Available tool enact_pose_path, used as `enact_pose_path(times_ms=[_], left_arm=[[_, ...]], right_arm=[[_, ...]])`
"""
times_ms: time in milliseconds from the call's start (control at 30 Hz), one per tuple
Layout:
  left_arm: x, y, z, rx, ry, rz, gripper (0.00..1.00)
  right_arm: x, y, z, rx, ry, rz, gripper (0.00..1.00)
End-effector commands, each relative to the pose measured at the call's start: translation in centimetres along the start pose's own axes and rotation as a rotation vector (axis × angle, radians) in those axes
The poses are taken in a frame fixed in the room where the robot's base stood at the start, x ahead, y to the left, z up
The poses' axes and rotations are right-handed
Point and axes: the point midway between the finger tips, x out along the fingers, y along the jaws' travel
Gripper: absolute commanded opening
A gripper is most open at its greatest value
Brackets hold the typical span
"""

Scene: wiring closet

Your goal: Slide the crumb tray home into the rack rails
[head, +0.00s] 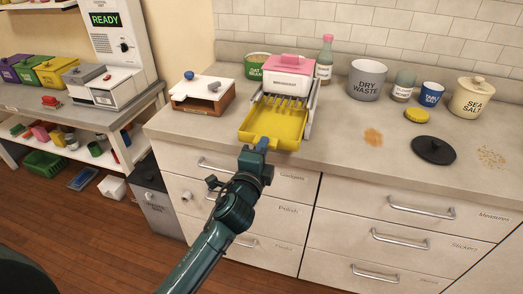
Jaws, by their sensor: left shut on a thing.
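The yellow crumb tray (272,126) lies on the counter, its front edge near the counter's edge. Its far end is between the pale side rails of the rack (310,112), below a white box with a pink lid (288,75). A large part of the tray sticks out in front. My left gripper (260,146) is shut on the tray's front edge; its fingertips are small and partly hidden. Whether the tray touches both rails is too small to tell. My right gripper is not in view.
A wood-and-white box (202,92) stands left of the rack. A green tin (256,66) and a pink-capped bottle (324,60) stand behind. Drawer handles (422,212) jut out below.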

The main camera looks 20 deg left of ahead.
Motion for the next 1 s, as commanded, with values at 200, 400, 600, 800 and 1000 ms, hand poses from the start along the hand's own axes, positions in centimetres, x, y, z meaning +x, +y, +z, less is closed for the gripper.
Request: enact_pose_path(times_ms=[200,400,600,800,1000], left_arm=[[0.7,-0.1,0.0,-0.001,0.000,-0.002,0.00],[1.3,-0.1,0.0,-0.001,0.000,-0.002,0.00],[1.9,-0.1,0.0,-0.001,0.000,-0.002,0.00],[2.5,-0.1,0.0,-0.001,0.000,-0.002,0.00],[3.1,-0.1,0.0,-0.001,0.000,-0.003,0.00]], right_arm=[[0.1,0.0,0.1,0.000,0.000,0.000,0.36],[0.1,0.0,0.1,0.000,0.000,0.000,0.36],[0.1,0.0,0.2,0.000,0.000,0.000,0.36],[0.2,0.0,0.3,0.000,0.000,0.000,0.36],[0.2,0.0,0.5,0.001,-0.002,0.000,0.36]])
